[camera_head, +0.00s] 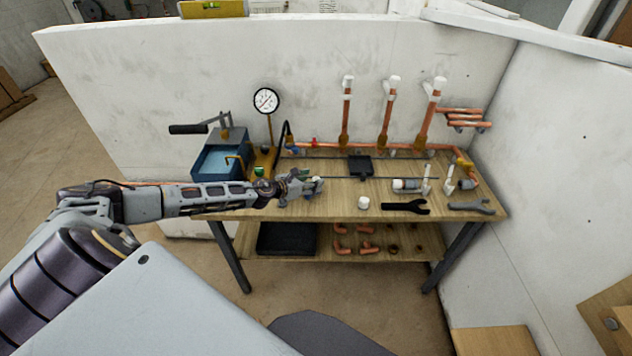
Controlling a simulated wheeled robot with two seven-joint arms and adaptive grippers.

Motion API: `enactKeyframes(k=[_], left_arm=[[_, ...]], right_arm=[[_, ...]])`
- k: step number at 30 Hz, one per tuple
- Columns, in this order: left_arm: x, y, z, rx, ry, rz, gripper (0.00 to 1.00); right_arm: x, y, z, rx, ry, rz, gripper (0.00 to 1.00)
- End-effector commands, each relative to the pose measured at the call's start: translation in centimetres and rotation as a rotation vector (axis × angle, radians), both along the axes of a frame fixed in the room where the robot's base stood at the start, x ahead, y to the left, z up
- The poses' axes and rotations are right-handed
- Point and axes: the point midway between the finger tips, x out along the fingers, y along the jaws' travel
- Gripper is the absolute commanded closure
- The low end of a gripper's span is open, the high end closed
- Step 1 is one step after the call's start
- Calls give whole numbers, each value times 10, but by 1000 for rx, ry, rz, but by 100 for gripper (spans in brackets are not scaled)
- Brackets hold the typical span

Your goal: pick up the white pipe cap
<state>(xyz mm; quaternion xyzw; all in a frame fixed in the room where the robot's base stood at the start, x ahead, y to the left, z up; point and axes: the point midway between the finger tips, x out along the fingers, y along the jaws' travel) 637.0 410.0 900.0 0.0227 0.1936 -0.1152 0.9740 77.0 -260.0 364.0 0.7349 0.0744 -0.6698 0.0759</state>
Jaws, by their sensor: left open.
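A small white pipe cap (363,203) stands on the wooden bench top (340,192), near its front edge and right of the middle. My left gripper (318,186) reaches in from the left over the bench. It is open, and its tips are to the left of the white cap and apart from it. Small things by the fingers are partly hidden, and I cannot tell what they are. My right gripper is not in view.
Two wrenches (405,206) lie right of the cap. White-and-grey valve fittings (406,185) stand behind them. Copper risers with white tops (387,110) stand along the wall. A blue tank (222,158) and gauge (266,101) are at left. A lower shelf holds copper elbows (368,247).

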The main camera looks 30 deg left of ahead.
Motion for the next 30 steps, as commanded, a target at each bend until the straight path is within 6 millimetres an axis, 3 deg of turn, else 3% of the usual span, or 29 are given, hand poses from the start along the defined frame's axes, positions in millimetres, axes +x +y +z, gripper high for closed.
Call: enactKeyframes(k=[15,30], left_arm=[[29,-8,-10,0,0,0,42],[31,-8,-11,0,1,0,42]], right_arm=[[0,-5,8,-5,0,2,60],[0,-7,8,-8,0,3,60]])
